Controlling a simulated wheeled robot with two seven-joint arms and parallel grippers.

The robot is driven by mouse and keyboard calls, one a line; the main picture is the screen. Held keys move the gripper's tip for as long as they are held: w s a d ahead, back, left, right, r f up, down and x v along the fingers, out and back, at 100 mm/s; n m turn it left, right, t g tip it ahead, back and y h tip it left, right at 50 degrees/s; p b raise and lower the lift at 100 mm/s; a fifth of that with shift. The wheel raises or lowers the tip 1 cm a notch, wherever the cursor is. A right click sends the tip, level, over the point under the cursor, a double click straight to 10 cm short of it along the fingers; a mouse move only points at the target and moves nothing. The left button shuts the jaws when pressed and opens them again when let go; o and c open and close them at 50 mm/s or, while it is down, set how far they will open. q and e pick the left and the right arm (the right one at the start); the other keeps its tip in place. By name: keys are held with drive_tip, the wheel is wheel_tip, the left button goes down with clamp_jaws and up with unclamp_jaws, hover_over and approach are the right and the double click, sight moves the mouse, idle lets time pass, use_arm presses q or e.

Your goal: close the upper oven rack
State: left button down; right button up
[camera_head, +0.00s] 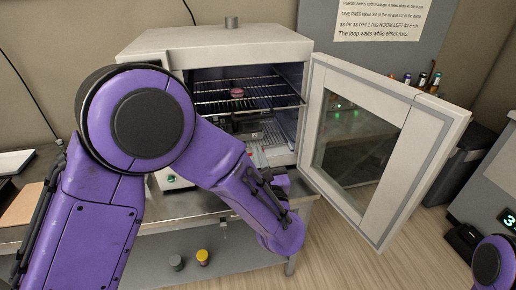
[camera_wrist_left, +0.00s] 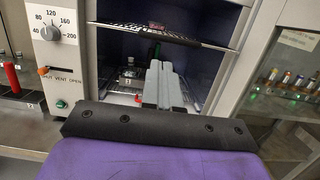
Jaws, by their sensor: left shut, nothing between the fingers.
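The oven (camera_head: 215,48) stands on a bench with its door (camera_head: 428,120) swung open to the right. The upper rack (camera_head: 270,92) is a wire shelf in the upper part of the chamber, and its front edge lies near the opening. A small pink round item (camera_head: 237,92) rests on it. In the left wrist view the upper rack (camera_wrist_left: 165,35) crosses the top of the opening. My left gripper (camera_wrist_left: 160,68) is shut and empty, below the rack and in front of the chamber. In the head view my left arm hides most of it. My right gripper is not in view.
Below the rack, inside the chamber, is a dark item with a glassy top (camera_wrist_left: 130,72). A control panel with a dial (camera_wrist_left: 50,33) is left of the opening. The open door bounds the space on the right. Bottles (camera_head: 421,80) stand behind it.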

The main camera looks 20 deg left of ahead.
sight(248, 119)
use_arm(q)
drive_tip(key=p+x, duration=0.4)
drive_tip(key=x, duration=0.6)
drive_tip(key=shift+w+p, duration=0.1)
drive_tip(key=shift+p, duration=0.2)
drive_tip(key=shift+w+a+f, duration=0.15)
drive_tip(key=shift+w+a, duration=0.15)
drive_tip(key=shift+w, duration=0.1)
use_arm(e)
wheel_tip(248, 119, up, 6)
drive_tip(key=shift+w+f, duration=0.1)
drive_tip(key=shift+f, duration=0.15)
